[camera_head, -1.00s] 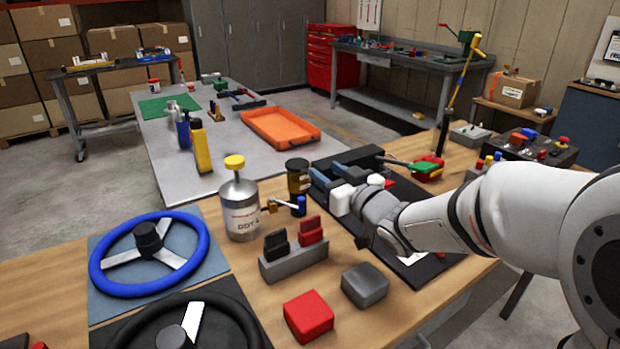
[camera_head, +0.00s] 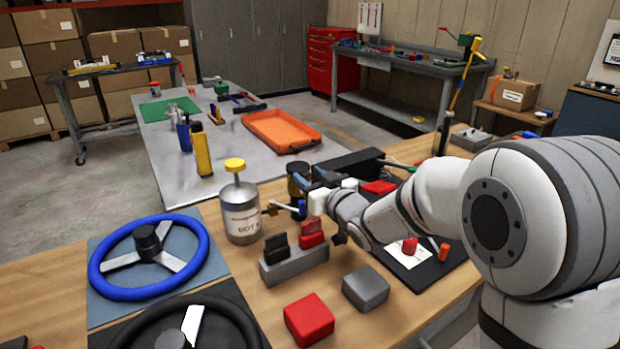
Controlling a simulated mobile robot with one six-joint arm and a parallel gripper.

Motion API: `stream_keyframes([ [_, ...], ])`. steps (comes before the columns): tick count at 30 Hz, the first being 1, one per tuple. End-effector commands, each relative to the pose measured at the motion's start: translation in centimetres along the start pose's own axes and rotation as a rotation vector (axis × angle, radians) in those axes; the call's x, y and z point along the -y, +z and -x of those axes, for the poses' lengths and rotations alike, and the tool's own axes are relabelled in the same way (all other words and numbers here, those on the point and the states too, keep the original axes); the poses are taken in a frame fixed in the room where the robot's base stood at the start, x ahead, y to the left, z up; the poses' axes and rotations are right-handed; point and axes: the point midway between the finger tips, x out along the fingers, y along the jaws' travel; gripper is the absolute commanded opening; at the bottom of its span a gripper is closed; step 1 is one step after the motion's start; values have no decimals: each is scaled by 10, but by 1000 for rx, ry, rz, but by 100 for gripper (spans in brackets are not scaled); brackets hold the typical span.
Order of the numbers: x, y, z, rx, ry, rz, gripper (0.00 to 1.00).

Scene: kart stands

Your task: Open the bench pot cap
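A silver pot (camera_head: 240,220) with a yellow cap (camera_head: 235,165) on a narrow neck stands upright on the wooden bench. A small dark jar (camera_head: 294,186) with a black lid (camera_head: 298,167) stands to its right, partly hidden by my fingers. Which of them is the bench pot I cannot tell; both tops look in place.
A grey holder (camera_head: 293,266) with black and red pieces stands in front. Red (camera_head: 308,320) and grey (camera_head: 366,288) blocks and a blue steering wheel (camera_head: 205,245) are nearby.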

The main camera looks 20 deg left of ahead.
Motion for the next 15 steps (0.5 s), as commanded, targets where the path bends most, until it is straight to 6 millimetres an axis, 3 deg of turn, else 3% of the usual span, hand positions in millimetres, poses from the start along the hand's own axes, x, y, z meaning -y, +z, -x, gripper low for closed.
stream_keyframes([
  [15, 1, 0, 0, 0, -1, 0, 0],
])
